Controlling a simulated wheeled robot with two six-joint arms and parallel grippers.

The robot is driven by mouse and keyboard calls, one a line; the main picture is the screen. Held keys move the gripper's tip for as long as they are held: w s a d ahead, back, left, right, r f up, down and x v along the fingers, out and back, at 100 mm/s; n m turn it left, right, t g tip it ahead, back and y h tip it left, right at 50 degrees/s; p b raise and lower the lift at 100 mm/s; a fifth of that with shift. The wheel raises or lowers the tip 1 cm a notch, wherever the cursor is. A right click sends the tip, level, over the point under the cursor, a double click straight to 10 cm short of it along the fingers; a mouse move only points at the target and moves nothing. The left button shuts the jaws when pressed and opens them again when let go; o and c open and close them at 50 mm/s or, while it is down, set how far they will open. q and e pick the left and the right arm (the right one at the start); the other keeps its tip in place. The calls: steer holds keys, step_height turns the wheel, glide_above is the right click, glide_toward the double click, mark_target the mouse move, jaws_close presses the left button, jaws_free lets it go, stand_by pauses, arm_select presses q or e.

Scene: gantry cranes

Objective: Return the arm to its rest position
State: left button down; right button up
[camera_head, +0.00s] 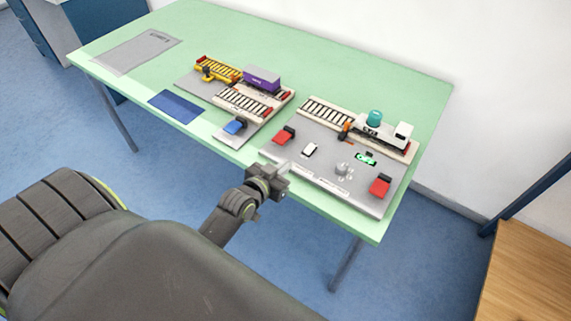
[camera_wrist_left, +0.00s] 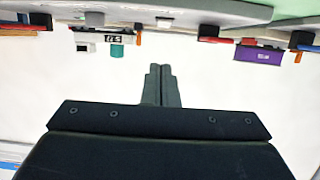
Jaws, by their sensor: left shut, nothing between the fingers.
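My left gripper (camera_head: 283,170) is shut and empty in the head view. It is at the front edge of the green table (camera_head: 330,56), close to the front left side of the right-hand grey control board (camera_head: 300,165). In the left wrist view its fingers (camera_wrist_left: 160,86) are pressed together with nothing between them, and the table scene appears upside down along the top. My right gripper is not in view.
The right-hand board carries red blocks (camera_head: 380,185), a white switch (camera_head: 310,150) and a white locomotive with a teal tank (camera_head: 374,117). The left-hand board holds a purple container (camera_head: 262,78) and a yellow crane (camera_head: 216,70). A wooden surface (camera_head: 525,275) stands at right.

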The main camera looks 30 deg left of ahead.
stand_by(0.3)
arm_select(q)
steer(key=s+a+n+g+y, duration=0.15)
steer(key=s+g, duration=0.95)
steer(key=s, duration=1.5)
step_height(320, 180, down, 25)
steer(key=a+g, duration=0.1)
steer(key=s+d+f+g, duration=0.1)
steer(key=s+f, duration=1.4)
steer(key=shift+d, duration=0.15)
steer(key=shift+m, duration=0.25)
